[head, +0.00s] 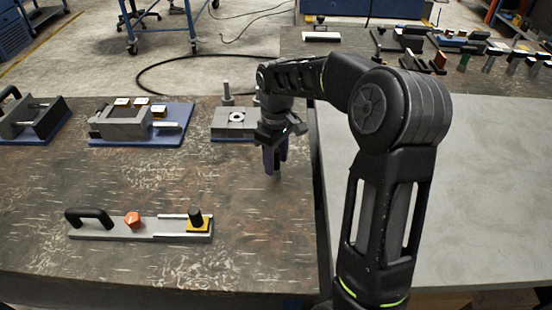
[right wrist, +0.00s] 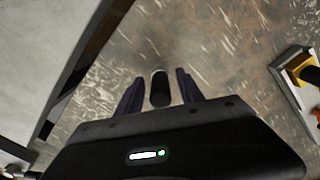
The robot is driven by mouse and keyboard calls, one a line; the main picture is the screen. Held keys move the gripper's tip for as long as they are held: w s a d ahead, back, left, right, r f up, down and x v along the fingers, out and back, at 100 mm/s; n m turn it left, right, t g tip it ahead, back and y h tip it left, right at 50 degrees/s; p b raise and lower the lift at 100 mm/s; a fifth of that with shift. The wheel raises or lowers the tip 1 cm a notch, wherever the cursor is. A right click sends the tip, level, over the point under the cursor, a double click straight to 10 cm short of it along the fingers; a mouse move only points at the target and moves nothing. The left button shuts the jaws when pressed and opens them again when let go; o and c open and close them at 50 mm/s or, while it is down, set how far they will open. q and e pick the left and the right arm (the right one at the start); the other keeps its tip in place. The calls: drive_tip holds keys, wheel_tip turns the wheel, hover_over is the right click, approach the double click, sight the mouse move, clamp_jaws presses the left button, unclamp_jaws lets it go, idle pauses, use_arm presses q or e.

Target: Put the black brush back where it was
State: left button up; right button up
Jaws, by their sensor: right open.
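My right gripper (head: 274,157) is low over the dark table, near its right edge, with its fingers pointing down. In the right wrist view its two dark purple fingers (right wrist: 160,95) are apart. A short black cylinder with a paler end, apparently the black brush (right wrist: 160,88), sits between them, with gaps visible on both sides. In the head view only a small greyish tip (head: 277,176) shows below the fingers; the rest is hidden. I cannot tell whether it touches the table. My left gripper is not in view.
A fixture bar (head: 140,229) with a black handle, red knob and black peg on a yellow plate lies front left. Blue-based fixtures (head: 140,140) stand along the back. A grey table (head: 475,190) adjoins on the right. The table left of my gripper is clear.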

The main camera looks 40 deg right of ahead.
drive_tip(key=shift+r, duration=0.1)
wheel_tip(320, 180, up, 12)
drive_tip(key=shift+r+p, duration=0.1)
drive_tip(key=shift+p, duration=0.3)
idle(0.8)
